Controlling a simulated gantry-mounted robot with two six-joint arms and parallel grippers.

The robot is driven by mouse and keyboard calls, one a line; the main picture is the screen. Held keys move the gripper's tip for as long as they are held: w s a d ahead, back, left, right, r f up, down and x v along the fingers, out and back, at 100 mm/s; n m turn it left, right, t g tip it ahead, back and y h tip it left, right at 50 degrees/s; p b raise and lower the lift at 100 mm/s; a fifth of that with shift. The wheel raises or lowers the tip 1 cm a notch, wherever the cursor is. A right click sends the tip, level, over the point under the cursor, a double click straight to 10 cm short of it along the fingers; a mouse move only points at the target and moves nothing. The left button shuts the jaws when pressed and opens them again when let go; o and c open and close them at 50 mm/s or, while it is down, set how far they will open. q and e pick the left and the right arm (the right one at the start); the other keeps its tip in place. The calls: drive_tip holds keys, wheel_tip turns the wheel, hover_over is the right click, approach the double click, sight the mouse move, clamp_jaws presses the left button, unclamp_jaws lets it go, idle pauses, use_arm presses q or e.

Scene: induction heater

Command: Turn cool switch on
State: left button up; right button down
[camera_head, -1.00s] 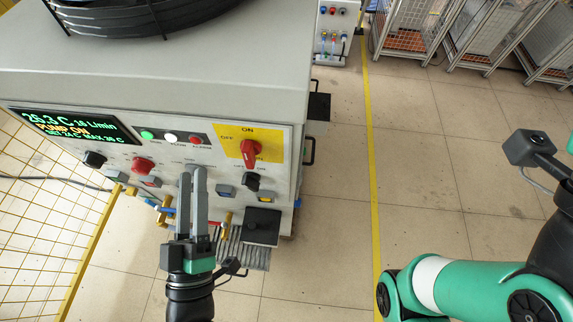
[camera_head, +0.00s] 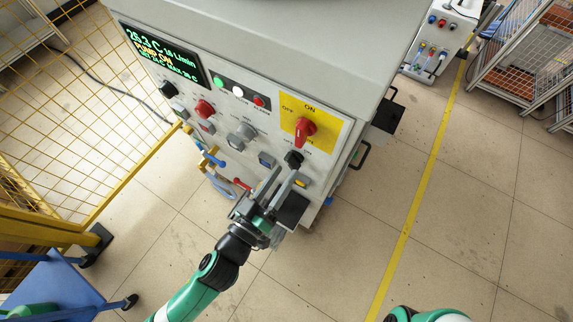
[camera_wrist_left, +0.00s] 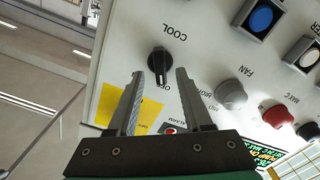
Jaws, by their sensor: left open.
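The cool switch is a small black rotary knob (camera_head: 293,158) on the grey front panel, below the red switch. In the left wrist view the knob (camera_wrist_left: 159,62) sits beside the word COOL, its grip bar running roughly up and down. My left gripper (camera_head: 285,172) is open and empty in front of the panel, just below the knob. In the left wrist view its two fingers (camera_wrist_left: 160,74) stand on either side of the knob's lower end. I cannot tell whether they touch it. My right gripper is out of view.
A red switch (camera_head: 304,130) on a yellow plate is just above. A grey fan knob (camera_wrist_left: 230,95), a red knob (camera_head: 204,108) and push buttons are nearby. A yellow mesh fence (camera_head: 60,100) stands at left.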

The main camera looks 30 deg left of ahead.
sight(294, 161)
use_arm(q)
drive_tip(key=shift+w, duration=1.1)
clamp_jaws()
